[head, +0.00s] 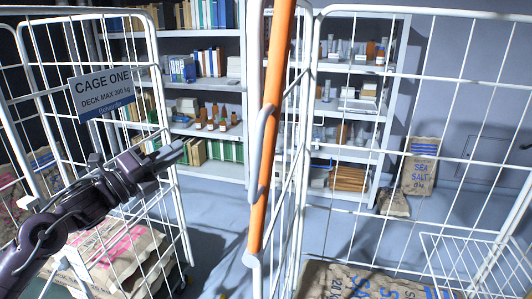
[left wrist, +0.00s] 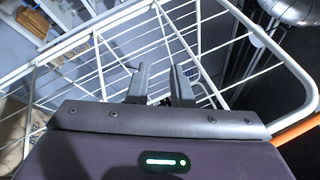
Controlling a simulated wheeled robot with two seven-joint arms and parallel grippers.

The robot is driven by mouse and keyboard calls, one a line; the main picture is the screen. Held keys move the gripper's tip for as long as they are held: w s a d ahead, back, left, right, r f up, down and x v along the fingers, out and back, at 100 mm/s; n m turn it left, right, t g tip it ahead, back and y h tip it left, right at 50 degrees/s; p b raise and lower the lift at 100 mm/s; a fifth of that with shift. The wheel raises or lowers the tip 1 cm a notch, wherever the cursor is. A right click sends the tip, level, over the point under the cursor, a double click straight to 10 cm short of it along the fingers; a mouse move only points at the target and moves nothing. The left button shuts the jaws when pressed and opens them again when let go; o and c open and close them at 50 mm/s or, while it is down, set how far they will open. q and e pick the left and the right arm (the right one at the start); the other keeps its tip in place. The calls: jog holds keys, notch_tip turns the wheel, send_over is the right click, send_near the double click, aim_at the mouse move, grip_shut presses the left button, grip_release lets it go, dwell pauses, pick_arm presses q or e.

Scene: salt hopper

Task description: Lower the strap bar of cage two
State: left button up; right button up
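The orange strap bar (head: 273,110) stands nearly upright along the front left post of the right-hand white wire cage (head: 318,120), which I take as cage two; no sign shows on it. A white looped catch (head: 255,190) lies against the bar, and its foot sits in a white bracket. An orange piece at the right edge of the left wrist view (left wrist: 296,130) looks like a bar. My left gripper (head: 180,150) is left of the bar, apart from it, in front of cage one. In the left wrist view its fingers (left wrist: 160,75) are apart and empty. My right gripper is out of view.
Cage one (head: 165,140) with its sign (head: 103,90) stands at left, holding sacks (head: 110,245). Sacks (head: 350,282) lie in the right-hand cage. Shelves (head: 215,88) and a salt sack (head: 420,165) stand behind. A floor gap separates the cages.

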pick_arm(q)
jog(key=s+d+r+m+g+h, duration=0.3)
jog(key=s+d+r+m, duration=0.2)
jog(key=s+r+m, duration=0.25)
jog(key=m+g, duration=0.6)
jog(key=m, duration=0.5)
send_near(273, 148)
jog(key=s+d+r, duration=0.2)
jog(key=shift+s+m+g, duration=0.25)
jog(key=shift+m+g, duration=0.1)
jog(key=shift+g, duration=0.05)
jog(key=p+x, duration=0.3)
jog(key=x, duration=0.3)
jog(key=shift+w+d+r, duration=0.1)
jog(key=shift+d, duration=0.15)
jog(key=shift+w+d+f+p, duration=0.2)
jog(key=shift+d+p, duration=0.2)
jog(key=shift+d, duration=0.05)
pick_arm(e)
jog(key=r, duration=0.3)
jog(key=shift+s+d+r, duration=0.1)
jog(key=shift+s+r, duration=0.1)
pick_arm(q)
grip_shut()
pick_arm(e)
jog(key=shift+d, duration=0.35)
